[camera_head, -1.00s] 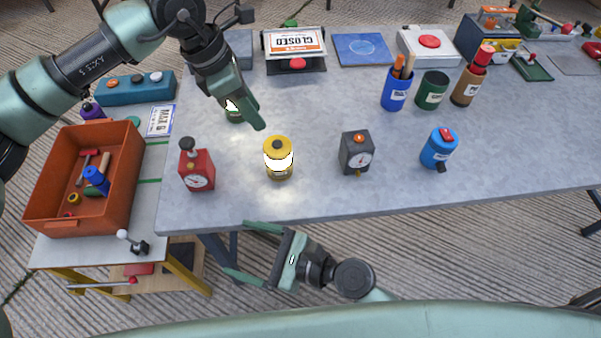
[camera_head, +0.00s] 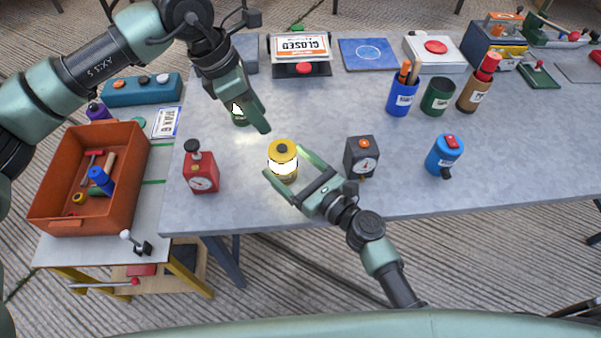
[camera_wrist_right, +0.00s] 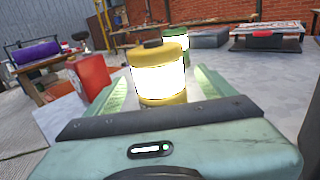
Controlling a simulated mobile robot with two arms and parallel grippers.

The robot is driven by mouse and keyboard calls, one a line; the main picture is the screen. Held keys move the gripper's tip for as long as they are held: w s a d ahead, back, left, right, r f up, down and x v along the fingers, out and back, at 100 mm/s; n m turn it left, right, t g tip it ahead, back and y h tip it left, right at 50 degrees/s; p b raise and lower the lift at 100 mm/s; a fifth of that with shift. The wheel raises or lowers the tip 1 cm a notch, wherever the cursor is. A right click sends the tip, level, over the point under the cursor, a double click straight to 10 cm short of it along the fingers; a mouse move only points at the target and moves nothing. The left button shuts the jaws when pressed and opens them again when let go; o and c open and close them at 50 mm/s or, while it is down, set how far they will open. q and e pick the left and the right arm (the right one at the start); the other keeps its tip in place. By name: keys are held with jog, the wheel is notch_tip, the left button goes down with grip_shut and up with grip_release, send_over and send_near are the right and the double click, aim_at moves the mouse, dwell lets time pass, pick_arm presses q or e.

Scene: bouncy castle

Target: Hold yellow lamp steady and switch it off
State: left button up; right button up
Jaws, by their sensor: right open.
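The yellow lamp (camera_head: 283,149) stands upright on the grey table, its middle band glowing white, with a dark knob on its yellow top. It also shows in the right wrist view (camera_wrist_right: 160,54), between the two fingers. My right gripper (camera_head: 284,162) is open, with one finger on each side of the lamp. I cannot tell whether the fingers touch it. My left gripper (camera_head: 266,129) hangs above the table, behind and left of the lamp, pointing down toward it. Its fingers overlap in this view, so its opening is unclear.
A red timer (camera_head: 201,173) stands left of the lamp and a dark grey timer (camera_head: 361,157) right of it. A green lamp (camera_head: 239,117) is partly behind my left gripper. A blue device (camera_head: 445,155) stands farther right. An orange bin (camera_head: 130,190) is at the left.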

jog(key=shift+x, duration=1.35)
jog(key=c, duration=1.8)
pick_arm(q)
grip_shut()
pick_arm(e)
grip_shut()
